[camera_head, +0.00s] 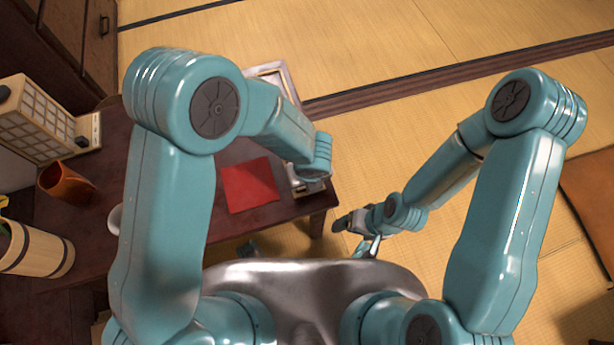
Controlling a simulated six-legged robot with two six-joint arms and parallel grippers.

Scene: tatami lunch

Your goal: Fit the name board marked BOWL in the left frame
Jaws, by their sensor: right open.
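No board with the word BOWL can be made out. A pale-edged frame (276,72) lies at the far end of the dark table, partly behind my left arm. Another pale-edged piece (296,188) shows at the table's right edge, mostly covered by my left wrist; I cannot tell whether it is a frame. My left arm reaches over the table, and its wrist hides its gripper. My right gripper (357,233) is open, off the table's near right corner, with nothing visible between its fingers.
A red cloth (250,185) lies on the dark wooden table (285,209). An orange-brown cup (66,183), a lattice lamp (42,118) and a wooden bucket (38,249) stand at left. Tatami floor (370,120) is open at right, with a brown cushion (590,200) at the edge.

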